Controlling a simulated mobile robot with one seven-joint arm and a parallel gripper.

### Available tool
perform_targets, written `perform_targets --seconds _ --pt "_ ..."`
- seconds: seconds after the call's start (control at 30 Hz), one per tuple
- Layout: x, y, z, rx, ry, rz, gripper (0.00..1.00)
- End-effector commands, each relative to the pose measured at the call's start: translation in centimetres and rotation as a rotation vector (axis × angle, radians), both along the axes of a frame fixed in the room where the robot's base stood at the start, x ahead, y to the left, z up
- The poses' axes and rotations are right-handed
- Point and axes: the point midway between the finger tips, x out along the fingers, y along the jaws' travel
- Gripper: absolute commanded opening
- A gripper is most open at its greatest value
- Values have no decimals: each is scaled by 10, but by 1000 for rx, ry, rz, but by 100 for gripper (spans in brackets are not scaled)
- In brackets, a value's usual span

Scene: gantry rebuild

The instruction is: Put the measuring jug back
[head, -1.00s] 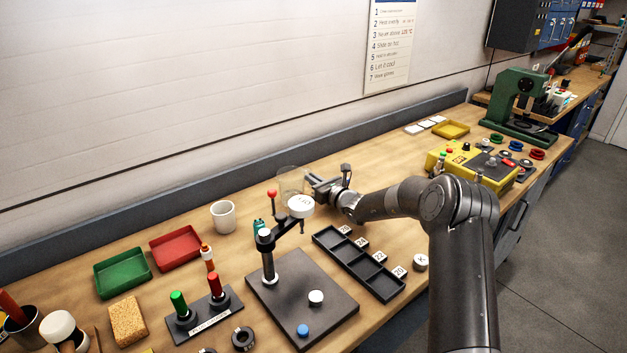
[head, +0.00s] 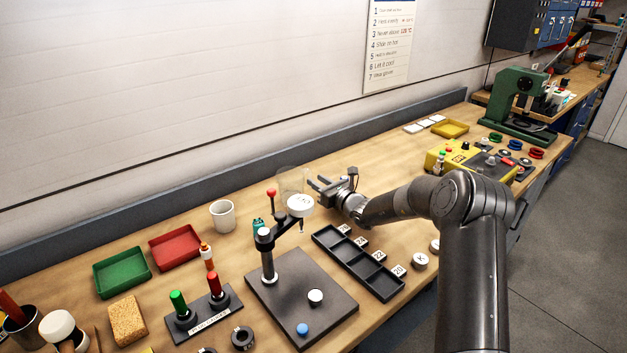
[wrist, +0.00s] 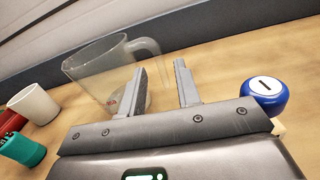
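The clear measuring jug (head: 289,180) stands upright on the bench near the back wall, partly behind a round white piece on the stand in the head view. In the wrist view the jug (wrist: 95,72) is at upper left, its handle towards my gripper. My gripper (head: 318,187) is just right of the jug in the head view.
A dark stand (head: 268,262) with a red-topped arm is in front of the jug. A white mug (head: 222,216) and red tray (head: 175,248) are to its left. A black compartment tray (head: 360,262) lies in front of my gripper.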

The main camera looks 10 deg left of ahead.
Motion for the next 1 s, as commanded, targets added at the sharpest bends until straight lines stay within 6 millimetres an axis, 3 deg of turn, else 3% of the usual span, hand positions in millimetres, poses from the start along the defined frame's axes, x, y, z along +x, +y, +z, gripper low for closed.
perform_targets --seconds 0.2,0.4,0.87,1.0 --pt "-32 -37 0 -2 1 -2 30" --pt "-54 -58 0 -1 -1 0 30" --pt "-61 -66 0 -1 -1 1 30" --pt "-69 -62 8 -37 -24 31 30"
